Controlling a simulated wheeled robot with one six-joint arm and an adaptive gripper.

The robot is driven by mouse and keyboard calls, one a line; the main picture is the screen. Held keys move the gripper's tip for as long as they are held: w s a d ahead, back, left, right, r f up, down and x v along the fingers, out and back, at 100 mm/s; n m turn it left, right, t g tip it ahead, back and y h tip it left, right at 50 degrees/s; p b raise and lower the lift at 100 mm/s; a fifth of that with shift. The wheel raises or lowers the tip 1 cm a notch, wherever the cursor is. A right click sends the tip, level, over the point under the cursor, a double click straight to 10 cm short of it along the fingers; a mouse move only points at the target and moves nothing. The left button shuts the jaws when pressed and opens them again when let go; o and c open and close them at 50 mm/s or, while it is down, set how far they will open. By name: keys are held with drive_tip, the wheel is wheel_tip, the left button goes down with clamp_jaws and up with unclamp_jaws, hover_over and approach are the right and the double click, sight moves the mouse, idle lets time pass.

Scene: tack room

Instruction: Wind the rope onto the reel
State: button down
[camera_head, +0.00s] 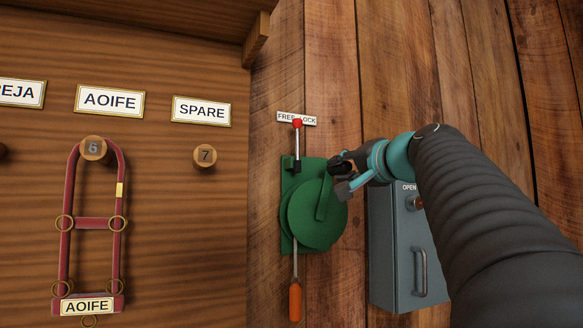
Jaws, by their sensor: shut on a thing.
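The green reel (302,222) is a round drum on a green backplate (288,178) fixed to the plank wall. A flat green crank arm (325,200) lies across its face, pointing up and slightly right. My gripper (342,175) is at the crank's upper end, shut on the crank handle, which the fingers mostly hide. A grey rope (295,262) hangs straight below the reel to an orange end piece (295,302). A lever with a red knob (297,123) stands upright above the reel, its knob covering part of the FREE/LOCK label (285,117).
A grey metal box (392,260) marked OPEN, with a knob and handle, is close right of the reel. At left, a wooden board has name plates and pegs; a red halter (68,190) hangs on peg 6. Peg 7 (205,156) is empty.

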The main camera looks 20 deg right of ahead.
drive_tip(key=shift+d+f+m, duration=0.2)
drive_tip(key=shift+d+m, duration=0.15)
drive_tip(key=shift+m, duration=0.05)
drive_tip(key=c, duration=0.9)
unclamp_jaws()
drive_tip(key=s, duration=0.8)
drive_tip(key=s+d, duration=0.1)
drive_tip(key=s, duration=0.3)
drive_tip(key=shift+d+f, duration=0.1)
drive_tip(key=shift+f, duration=0.1)
drive_tip(key=shift+w, duration=0.1)
drive_tip(key=shift+c, duration=0.2)
